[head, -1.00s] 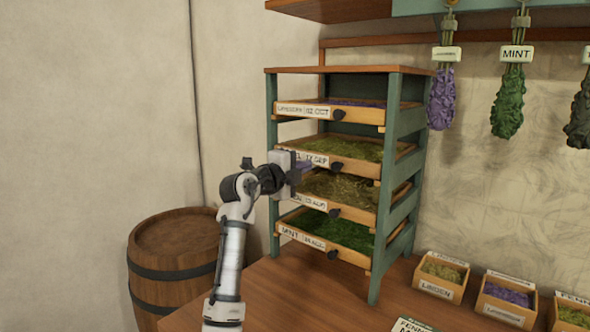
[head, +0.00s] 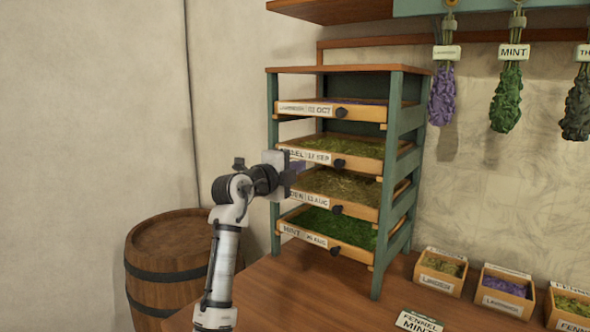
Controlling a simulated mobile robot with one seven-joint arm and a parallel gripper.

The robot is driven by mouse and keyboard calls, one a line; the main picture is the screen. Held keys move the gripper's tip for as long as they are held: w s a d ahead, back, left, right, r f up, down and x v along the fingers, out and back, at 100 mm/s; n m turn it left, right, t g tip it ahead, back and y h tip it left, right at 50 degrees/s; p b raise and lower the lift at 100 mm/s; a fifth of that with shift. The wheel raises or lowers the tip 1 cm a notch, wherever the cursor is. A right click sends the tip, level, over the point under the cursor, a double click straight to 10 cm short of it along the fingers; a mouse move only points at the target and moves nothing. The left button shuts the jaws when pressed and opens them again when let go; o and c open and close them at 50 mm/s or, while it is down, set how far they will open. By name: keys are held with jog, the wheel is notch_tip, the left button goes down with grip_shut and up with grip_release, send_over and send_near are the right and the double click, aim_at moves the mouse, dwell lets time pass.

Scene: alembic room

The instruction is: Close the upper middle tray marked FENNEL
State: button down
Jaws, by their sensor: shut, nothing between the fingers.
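The drying rack (head: 397,150) holds a stack of wooden trays. The FENNEL tray (head: 365,164) is second from the top, filled with green herb, with a dark knob (head: 339,163) and a white label (head: 308,155) partly covered at its left end. Its front stands forward of the rack posts, much like the other trays' fronts; how far it is out is hard to tell. My gripper (head: 297,169) is shut and empty, at the left end of the FENNEL front, just below its label. Contact with the tray cannot be made out.
Above is the lavender tray (head: 365,115); below are the linden tray (head: 360,208) and the mint tray (head: 355,252). A barrel (head: 165,245) stands at left. Small herb boxes (head: 440,275) and a card (head: 418,322) lie on the table at right. Herb bundles (head: 508,95) hang above.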

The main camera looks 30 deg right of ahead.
jog(key=b+v, duration=0.3)
jog(key=v, duration=0.7)
jog(key=shift+a, duration=0.2)
